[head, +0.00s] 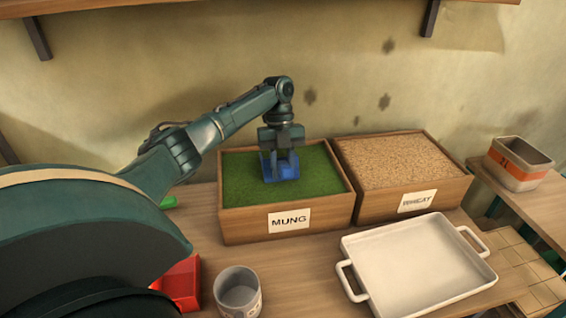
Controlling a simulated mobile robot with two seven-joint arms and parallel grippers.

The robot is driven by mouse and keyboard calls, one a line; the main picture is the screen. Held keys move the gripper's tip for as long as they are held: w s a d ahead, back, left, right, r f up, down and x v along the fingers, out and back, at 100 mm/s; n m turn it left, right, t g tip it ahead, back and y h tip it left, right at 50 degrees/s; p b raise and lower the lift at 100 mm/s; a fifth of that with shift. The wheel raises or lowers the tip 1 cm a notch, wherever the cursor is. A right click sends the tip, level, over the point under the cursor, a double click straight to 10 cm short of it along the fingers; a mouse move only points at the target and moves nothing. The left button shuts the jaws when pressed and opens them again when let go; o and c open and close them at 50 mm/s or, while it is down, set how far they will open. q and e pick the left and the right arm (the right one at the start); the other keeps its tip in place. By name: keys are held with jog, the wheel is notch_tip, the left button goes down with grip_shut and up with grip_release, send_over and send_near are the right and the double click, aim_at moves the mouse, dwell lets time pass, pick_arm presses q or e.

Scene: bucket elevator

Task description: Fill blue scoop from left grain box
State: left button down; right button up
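The left grain box (242,222) is a wooden box labelled MUNG, filled with green grain (238,180). The blue scoop (285,168) is at the middle of this box, at the surface of the grain. My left gripper (281,150) points down from above and is shut on the scoop's upper part. The inside of the scoop is hidden, so I cannot tell whether it holds grain. My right gripper is not in view.
A wooden box of wheat (425,203) stands against the mung box on the right. A white tray (418,262) with handles lies in front. A grey mug (239,293) and a red container (182,284) stand at front left. An orange-striped container (518,166) stands at far right.

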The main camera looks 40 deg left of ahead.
aim_at(286, 167)
pick_arm(q)
jog(key=shift+s+d+y, duration=0.15)
jog(key=shift+y, duration=0.15)
jog(key=shift+s+d+r+t+y+p, duration=0.15)
jog(key=shift+r+t+y+p, duration=0.3)
jog(key=shift+p, duration=0.75)
jog(key=shift+d+r+t+p, duration=0.15)
jog(key=shift+r+t+p, duration=0.1)
jog(key=shift+p, duration=0.25)
jog(key=shift+s+d+r+t+y, duration=0.15)
jog(key=shift+s+d+t+y, duration=0.3)
jog(key=shift+y, duration=0.3)
jog(key=shift+s+d+r+t+y, duration=0.2)
jog(key=shift+s+d+t+y, duration=0.25)
jog(key=shift+d+t+y, duration=0.2)
jog(key=shift+s+d+r, duration=0.1)
jog(key=shift+d+r, duration=0.05)
jog(key=shift+r, duration=0.6)
jog(key=shift+s+d+r, duration=0.15)
jog(key=shift+r, duration=0.55)
jog(key=shift+s+d+r, duration=0.1)
jog(key=shift+d+r, duration=0.05)
jog(key=shift+r, duration=0.6)
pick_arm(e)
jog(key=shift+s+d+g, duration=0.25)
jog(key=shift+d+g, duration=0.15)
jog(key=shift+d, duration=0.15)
pick_arm(q)
jog(key=shift+w, duration=0.1)
